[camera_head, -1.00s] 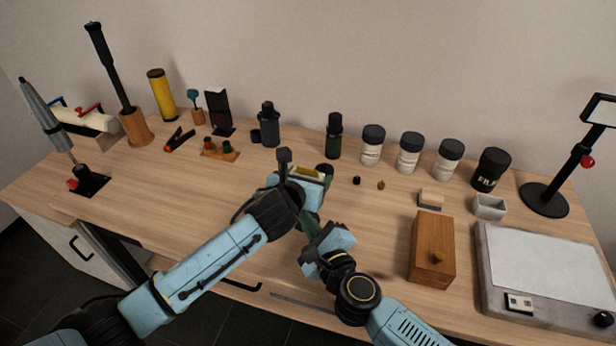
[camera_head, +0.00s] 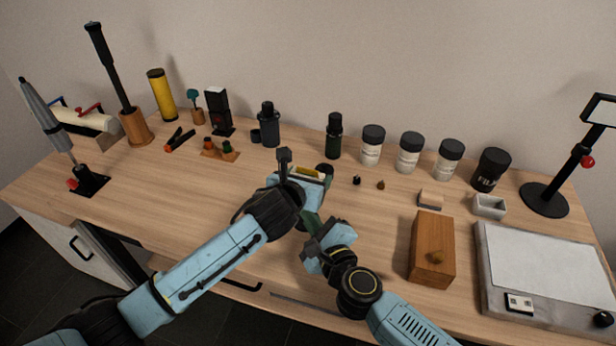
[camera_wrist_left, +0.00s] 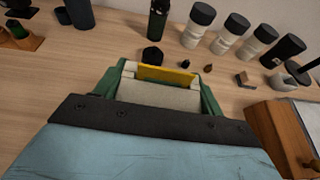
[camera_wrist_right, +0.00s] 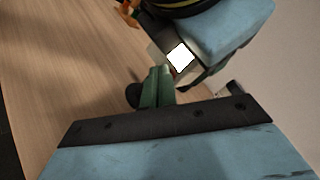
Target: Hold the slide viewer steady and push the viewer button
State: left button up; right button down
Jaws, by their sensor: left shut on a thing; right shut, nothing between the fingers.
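The slide viewer is held in my left gripper (camera_wrist_left: 163,88). In the left wrist view the viewer (camera_wrist_left: 150,91) is a pale grey body with a yellow strip on top, between the green fingers. In the head view its yellow edge (camera_head: 309,172) shows, and my left gripper (camera_head: 306,178) hides much of the rest. In the right wrist view the viewer's square window (camera_wrist_right: 180,57) is bright white, with a small red part beside it. My right gripper (camera_wrist_right: 158,73) is shut and empty, its fingertips just by the red part. Whether they touch it I cannot tell.
A dark round object (camera_wrist_left: 152,56) stands just behind the viewer. Two tiny items, several white jars (camera_head: 372,146) and a green bottle (camera_head: 334,137) stand farther back. A wooden box (camera_head: 432,248) and a grey light panel (camera_head: 545,270) are at right. The table's left middle is clear.

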jog(key=shift+s, duration=0.1)
jog(key=shift+s+a, duration=0.2)
jog(key=shift+s, duration=0.2)
jog(key=shift+s, duration=0.1)
jog(key=shift+s+a, duration=0.35)
jog(key=shift+s, duration=0.55)
jog(key=shift+s+a, duration=0.4)
jog(key=shift+s, duration=0.55)
jog(key=shift+s+a, duration=0.35)
jog(key=shift+s, duration=0.55)
pick_arm(q)
jog(key=o, duration=1.2)
jog(key=shift+c, duration=0.2)
